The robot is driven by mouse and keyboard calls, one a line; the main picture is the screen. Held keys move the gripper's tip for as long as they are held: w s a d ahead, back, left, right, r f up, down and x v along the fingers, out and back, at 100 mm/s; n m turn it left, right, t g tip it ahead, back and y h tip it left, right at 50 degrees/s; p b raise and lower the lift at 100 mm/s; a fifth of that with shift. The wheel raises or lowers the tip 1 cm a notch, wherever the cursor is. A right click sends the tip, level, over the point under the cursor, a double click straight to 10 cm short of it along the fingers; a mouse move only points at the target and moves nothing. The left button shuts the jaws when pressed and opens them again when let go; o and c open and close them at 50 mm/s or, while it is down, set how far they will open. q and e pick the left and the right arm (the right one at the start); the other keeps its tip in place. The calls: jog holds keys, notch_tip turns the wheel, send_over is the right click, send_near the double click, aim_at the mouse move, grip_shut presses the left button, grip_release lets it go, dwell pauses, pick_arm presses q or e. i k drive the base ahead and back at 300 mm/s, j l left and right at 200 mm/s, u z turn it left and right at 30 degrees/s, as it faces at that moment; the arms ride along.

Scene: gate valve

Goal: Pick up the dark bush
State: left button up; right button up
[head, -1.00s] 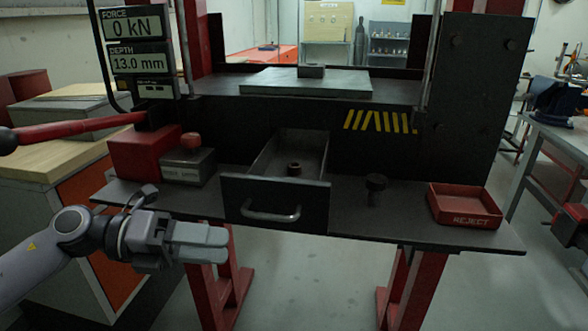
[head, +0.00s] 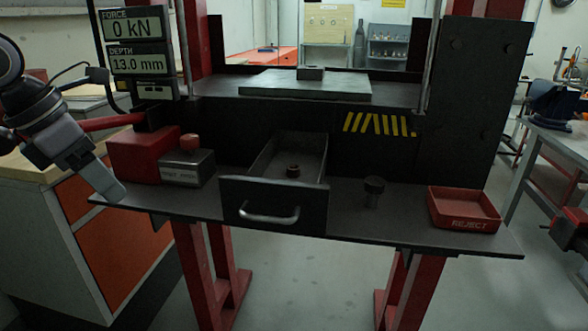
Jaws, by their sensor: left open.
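A small dark ring-shaped bush (head: 293,171) sits inside the open drawer (head: 272,203) of the press, with its hole facing up. A dark, knob-topped piece (head: 374,189) stands upright on the lower shelf, right of the drawer. My left gripper (head: 112,188) is at the left, fingers pointing down and right, near the left end of the shelf. It is open and looks empty, well left of the drawer; the gap between its fingers is hard to see. My right gripper is not in view.
A red box with a lever and a grey box with a red knob (head: 188,165) stand on the shelf (head: 345,222) between my left gripper and the drawer. A red reject tray (head: 464,209) is at the right. A plate with a small block (head: 311,73) lies on the press bed.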

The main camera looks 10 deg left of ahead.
aim_at(293, 171)
jog(key=i+l, duration=0.2)
jog(key=l, duration=0.15)
jog(key=i+l, duration=0.2)
jog(key=l, duration=0.2)
jog(key=i+l, duration=0.2)
jog(key=l, duration=0.15)
